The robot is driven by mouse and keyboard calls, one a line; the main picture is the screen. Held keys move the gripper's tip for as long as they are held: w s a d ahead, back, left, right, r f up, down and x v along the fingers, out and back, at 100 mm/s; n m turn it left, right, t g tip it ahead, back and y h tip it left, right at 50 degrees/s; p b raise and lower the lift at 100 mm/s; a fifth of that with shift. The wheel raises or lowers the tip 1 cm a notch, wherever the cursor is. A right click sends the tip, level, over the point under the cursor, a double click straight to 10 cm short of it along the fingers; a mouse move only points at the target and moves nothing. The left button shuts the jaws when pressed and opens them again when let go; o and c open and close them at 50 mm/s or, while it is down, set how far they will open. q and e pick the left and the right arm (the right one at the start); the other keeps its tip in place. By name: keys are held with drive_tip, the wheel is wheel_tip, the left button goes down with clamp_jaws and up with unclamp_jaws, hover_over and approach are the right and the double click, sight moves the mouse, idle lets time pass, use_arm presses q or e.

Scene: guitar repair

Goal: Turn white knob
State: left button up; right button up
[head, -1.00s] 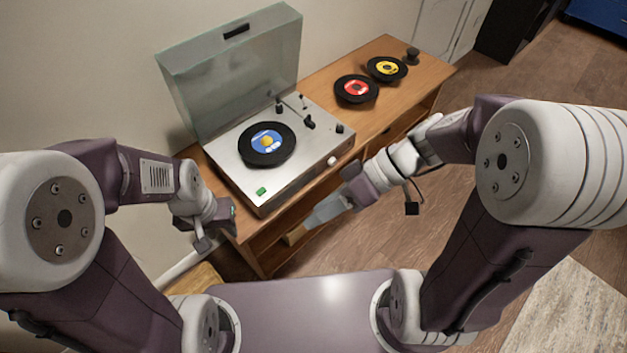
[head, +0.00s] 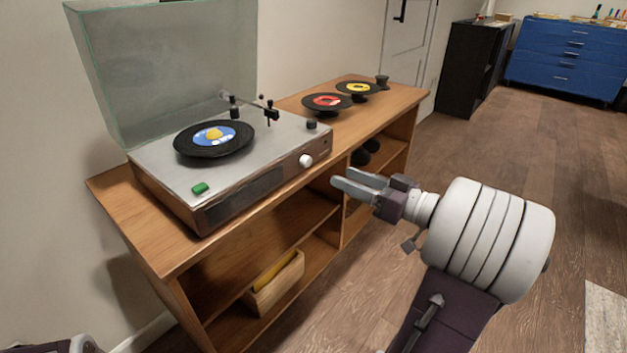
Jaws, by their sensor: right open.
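The white knob (head: 306,161) is on the front face of the record player (head: 262,150), toward its right end. The record player stands on a wooden cabinet with its clear lid up. A black record with a blue label (head: 214,138) lies on its platter. My right gripper (head: 345,187) is open and empty, in front of the cabinet. Its fingers point left, a little right of and below the white knob, apart from it. My left gripper is out of view.
A green button (head: 200,188) and a black knob (head: 311,124) sit on the player's top. Records with red (head: 327,101) and yellow (head: 358,87) labels are on the cabinet (head: 262,224) to the right. A wooden box (head: 275,283) is on the lower shelf. Floor at right is clear.

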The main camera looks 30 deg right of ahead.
sight(309, 163)
drive_tip(key=b+x, duration=0.2)
drive_tip(key=x, duration=0.7)
drive_tip(key=shift+a, duration=0.1)
clamp_jaws()
